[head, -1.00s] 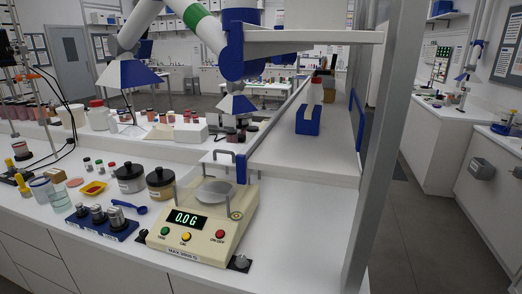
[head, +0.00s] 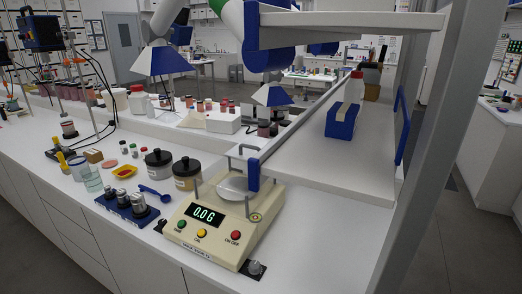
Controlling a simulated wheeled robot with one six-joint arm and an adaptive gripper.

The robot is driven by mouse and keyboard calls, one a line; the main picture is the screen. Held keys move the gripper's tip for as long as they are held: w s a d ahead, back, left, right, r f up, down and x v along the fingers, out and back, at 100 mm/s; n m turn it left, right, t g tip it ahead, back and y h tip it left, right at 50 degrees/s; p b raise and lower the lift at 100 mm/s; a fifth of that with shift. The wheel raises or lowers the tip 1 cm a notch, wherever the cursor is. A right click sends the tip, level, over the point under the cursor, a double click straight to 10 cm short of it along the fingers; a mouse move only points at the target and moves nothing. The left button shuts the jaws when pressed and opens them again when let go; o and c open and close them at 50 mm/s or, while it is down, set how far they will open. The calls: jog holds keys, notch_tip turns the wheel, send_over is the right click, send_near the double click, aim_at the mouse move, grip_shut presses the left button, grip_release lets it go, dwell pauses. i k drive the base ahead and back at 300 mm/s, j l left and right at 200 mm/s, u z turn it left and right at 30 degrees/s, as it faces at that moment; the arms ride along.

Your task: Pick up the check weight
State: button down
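Several silver metal weights with knobs stand in a dark blue block (head: 112,212) on the white bench, left of the scale. One is a larger weight (head: 138,201) at the block's right end; smaller weights (head: 120,196) stand to its left. I cannot tell from labels which is the check weight. A small dark piece with a silver top (head: 256,268) sits by the scale's front right corner; I cannot tell what it is. The cream scale (head: 226,222) reads 0.0 g, and its pan (head: 236,188) looks empty. I cannot make out my gripper in this view.
A blue scoop (head: 154,195) lies between the block and two dark-lidded jars (head: 187,172). A yellow-red dish (head: 124,172) and a clear beaker (head: 92,180) are farther left. A shelf unit with a grey post (head: 430,150) borders the scale's right. Bare bench shows before the block.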

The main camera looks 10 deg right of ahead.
aim_at(122, 197)
jog(key=i+j+u, duration=0.5)
jog(key=i+j, duration=0.35)
jog(key=j, duration=0.35)
jog(key=i+j+u, duration=0.45)
jog(key=i+j, duration=0.45)
jog(key=i, duration=0.1)
